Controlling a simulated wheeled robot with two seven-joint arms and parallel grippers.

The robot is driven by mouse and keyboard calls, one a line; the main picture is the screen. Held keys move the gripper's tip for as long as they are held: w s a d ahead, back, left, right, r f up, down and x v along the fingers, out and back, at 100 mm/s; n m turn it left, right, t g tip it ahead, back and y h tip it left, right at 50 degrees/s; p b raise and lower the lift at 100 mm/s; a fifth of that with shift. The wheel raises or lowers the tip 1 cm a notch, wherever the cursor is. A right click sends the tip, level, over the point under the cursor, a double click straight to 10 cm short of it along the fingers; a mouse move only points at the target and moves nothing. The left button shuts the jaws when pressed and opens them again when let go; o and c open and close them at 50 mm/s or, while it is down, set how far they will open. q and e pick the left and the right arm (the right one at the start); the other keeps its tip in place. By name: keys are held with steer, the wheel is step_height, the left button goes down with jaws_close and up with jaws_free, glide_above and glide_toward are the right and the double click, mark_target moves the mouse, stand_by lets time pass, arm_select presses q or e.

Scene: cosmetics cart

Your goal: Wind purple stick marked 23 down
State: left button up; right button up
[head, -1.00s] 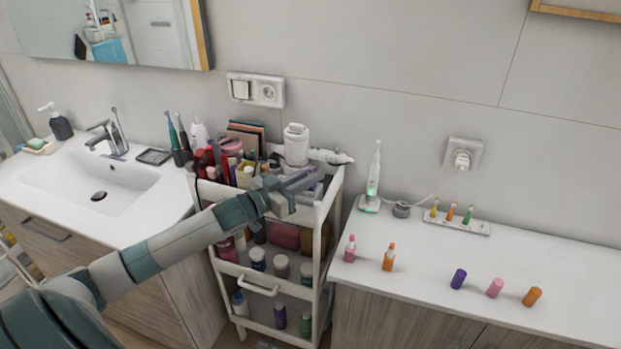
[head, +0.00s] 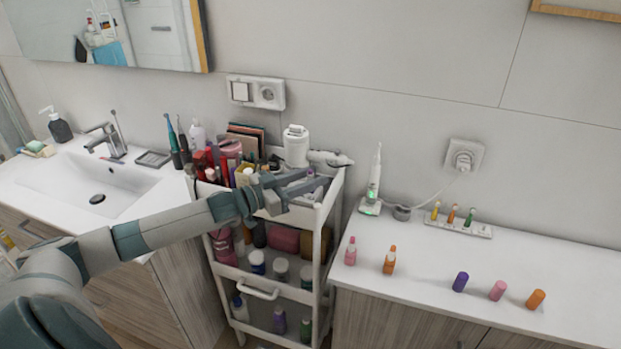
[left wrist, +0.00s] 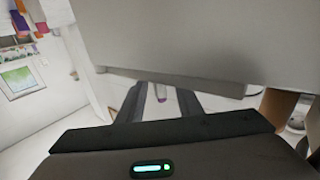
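My left gripper (head: 312,187) is over the right part of the cart's top tray, its two fingers apart. In the left wrist view a small purple thing (left wrist: 161,93) shows in the gap between the open fingers (left wrist: 158,104). It may be the purple stick; I cannot tell whether a finger touches it, and no number can be read. On the right counter stands a short purple cylinder (head: 461,281), apart from the gripper. My right gripper is not in view.
The white cart (head: 327,205) is crowded with bottles and tubes. A white device (head: 296,146) stands behind the gripper. A pink stick (head: 350,251), an orange stick (head: 389,260), and pink (head: 497,290) and orange (head: 536,299) cylinders stand on the right counter.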

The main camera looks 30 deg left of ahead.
arm_select(q)
steer(key=shift+s, duration=0.1)
stand_by(0.3)
steer(key=shift+s+a+f, duration=0.1)
steer(key=shift+s+a, duration=0.15)
steer(key=shift+s, duration=0.1)
steer(key=shift+b+v, duration=0.65)
steer(key=shift+v, duration=0.4)
steer(key=b+v, duration=0.1)
steer(key=v, duration=1.3)
steer(key=shift+s, duration=0.1)
steer(key=shift+a, duration=0.15)
